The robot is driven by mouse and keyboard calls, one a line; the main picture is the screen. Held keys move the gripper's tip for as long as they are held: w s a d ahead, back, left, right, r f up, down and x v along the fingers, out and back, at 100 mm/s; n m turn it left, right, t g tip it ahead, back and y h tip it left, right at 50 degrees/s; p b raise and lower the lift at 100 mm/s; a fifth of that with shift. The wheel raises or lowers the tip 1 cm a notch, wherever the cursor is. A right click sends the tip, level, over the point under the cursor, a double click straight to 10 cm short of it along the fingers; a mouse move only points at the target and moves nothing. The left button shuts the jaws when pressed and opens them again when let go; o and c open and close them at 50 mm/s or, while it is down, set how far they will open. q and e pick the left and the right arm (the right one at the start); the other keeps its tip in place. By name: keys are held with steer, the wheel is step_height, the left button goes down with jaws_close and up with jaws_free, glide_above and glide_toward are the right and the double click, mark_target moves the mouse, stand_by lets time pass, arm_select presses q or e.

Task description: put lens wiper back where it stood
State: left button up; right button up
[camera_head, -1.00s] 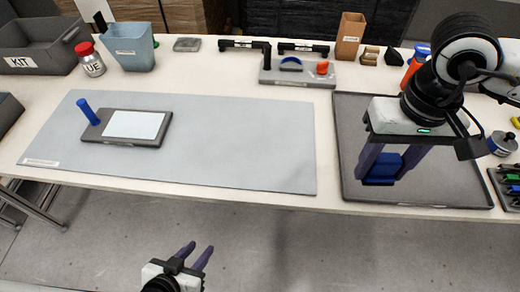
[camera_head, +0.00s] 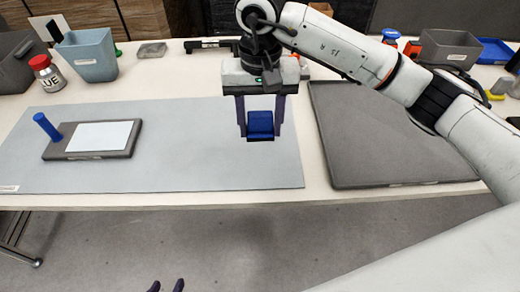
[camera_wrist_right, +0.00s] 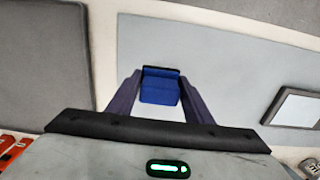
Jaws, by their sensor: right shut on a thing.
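My right gripper (camera_head: 260,124) is shut on a small blue block-like thing with a dark edge, which I take to be the lens wiper (camera_head: 260,125). It is held above the right end of the grey mat (camera_head: 200,165). In the right wrist view the lens wiper (camera_wrist_right: 160,86) sits between the two purple fingers of the right gripper (camera_wrist_right: 160,92). My left gripper (camera_head: 167,286) shows only its fingertips at the bottom edge, apart and with nothing seen between them.
A dark tray (camera_head: 390,140) lies right of the mat and looks empty where visible. A red-capped jar (camera_head: 47,76) and blue-grey bin (camera_head: 88,55) stand behind. My right arm hides the back middle.

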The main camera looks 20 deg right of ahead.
mark_target(260, 115)
step_height(260, 115, down, 6)
steer(key=shift+f+p, duration=0.15)
steer(key=shift+p, duration=0.15)
steer(key=shift+f, duration=0.35)
steer(key=shift+f+b, duration=0.2)
steer(key=shift+b, duration=0.1)
steer(key=o, duration=0.9)
steer(key=shift+o, duration=0.2)
steer(key=shift+r, duration=0.1)
step_height(260, 115, up, 12)
steer(key=shift+r+b, duration=0.15)
steer(key=shift+b, duration=0.2)
